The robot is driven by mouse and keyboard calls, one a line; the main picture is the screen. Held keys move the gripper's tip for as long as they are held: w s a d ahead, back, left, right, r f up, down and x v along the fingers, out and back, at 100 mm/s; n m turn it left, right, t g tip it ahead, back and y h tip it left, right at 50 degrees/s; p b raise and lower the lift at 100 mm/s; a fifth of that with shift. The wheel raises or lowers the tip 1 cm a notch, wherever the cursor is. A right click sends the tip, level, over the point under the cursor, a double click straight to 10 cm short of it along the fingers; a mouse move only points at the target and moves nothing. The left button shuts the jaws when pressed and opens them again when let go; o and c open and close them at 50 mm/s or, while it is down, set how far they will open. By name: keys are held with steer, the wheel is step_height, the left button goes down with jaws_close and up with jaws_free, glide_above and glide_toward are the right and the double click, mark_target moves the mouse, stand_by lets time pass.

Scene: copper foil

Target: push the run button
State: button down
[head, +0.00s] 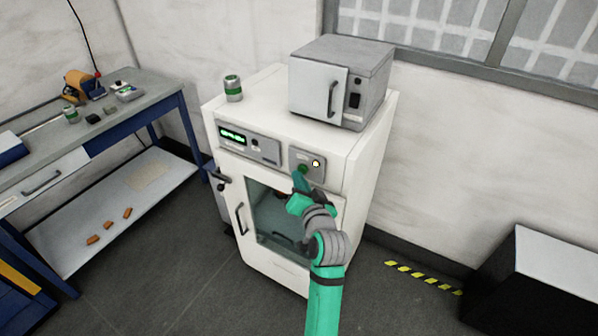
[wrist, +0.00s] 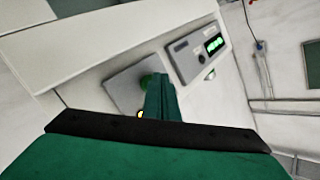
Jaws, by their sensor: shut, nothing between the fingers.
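The white cabinet machine (head: 225,126) has a small grey panel (head: 294,157) on its upper front, at the right. On that panel is a green button (head: 303,168), which looks like the run button, with a pale lit lamp (head: 316,163) to its right. My gripper (head: 298,177) is shut and empty, its tips at the green button. In the wrist view the shut fingers (wrist: 160,88) partly cover the panel (wrist: 118,88); the green button (wrist: 146,80) shows beside the tips. I cannot tell whether they touch it or whether it is pressed.
A display panel (head: 248,143) with green digits sits left of the button panel. A grey oven-like box (head: 345,75) and a green-banded can (head: 232,88) stand on top. A workbench (head: 150,82) is at left and a black box (head: 530,280) at right.

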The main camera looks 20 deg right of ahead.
steer(key=shift+s+a, duration=0.95)
steer(key=shift+a, duration=0.25)
steer(key=shift+s+a, duration=0.9)
steer(key=shift+a, duration=0.25)
steer(key=s+a+f+n, duration=0.2)
steer(key=s+a+f, duration=0.4)
steer(key=s+f, duration=0.3)
steer(key=s+a+f+n, duration=0.1)
steer(key=s+a+f, duration=0.4)
steer(key=s+f, duration=0.4)
steer(key=s+a+r+n+y, duration=0.1)
steer(key=s+a+n, duration=0.2)
steer(key=s, duration=0.9)
steer(key=s+a+r+n+y, duration=0.1)
steer(key=s+a, duration=0.3)
steer(key=s, duration=0.8)
steer(key=shift+a+r+n+g, duration=0.4)
steer(key=shift+r+n, duration=0.05)
steer(key=shift+n, duration=0.45)
